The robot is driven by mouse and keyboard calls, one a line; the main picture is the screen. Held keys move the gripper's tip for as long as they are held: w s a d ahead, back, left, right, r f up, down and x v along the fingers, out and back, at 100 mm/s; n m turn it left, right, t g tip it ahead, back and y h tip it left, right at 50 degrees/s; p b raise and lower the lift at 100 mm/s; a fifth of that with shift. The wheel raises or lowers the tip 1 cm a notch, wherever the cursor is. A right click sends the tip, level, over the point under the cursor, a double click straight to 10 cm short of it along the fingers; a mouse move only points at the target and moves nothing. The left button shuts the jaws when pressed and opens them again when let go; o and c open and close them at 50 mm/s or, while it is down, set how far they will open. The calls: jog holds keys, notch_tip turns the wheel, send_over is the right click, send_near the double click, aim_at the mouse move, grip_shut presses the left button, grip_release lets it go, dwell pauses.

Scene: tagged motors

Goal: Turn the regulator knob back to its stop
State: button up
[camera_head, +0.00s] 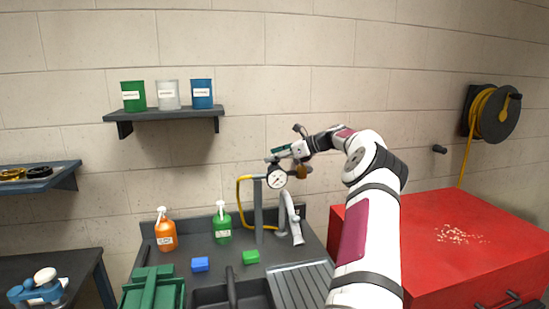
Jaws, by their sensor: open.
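A regulator with a round white-faced gauge (277,177) is mounted on a grey post (258,210) behind the sink. A small brown, knob-like part (302,172) sits just right of the gauge. I cannot tell for sure whether it is the regulator knob, nor which way it is turned. My gripper (279,155) is open, just above the gauge at the end of my arm. It is small in view and overlaps the regulator's top, so I cannot tell whether its fingers touch anything.
Orange (165,232) and green (222,225) spray bottles, blue (200,264) and green (250,257) blocks stand on the counter. A red cabinet (440,260) is right.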

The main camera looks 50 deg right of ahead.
jog(key=v, duration=1.1)
jog(key=shift+s, duration=0.35)
jog(key=shift+o, duration=0.2)
jog(key=shift+d+r, duration=0.1)
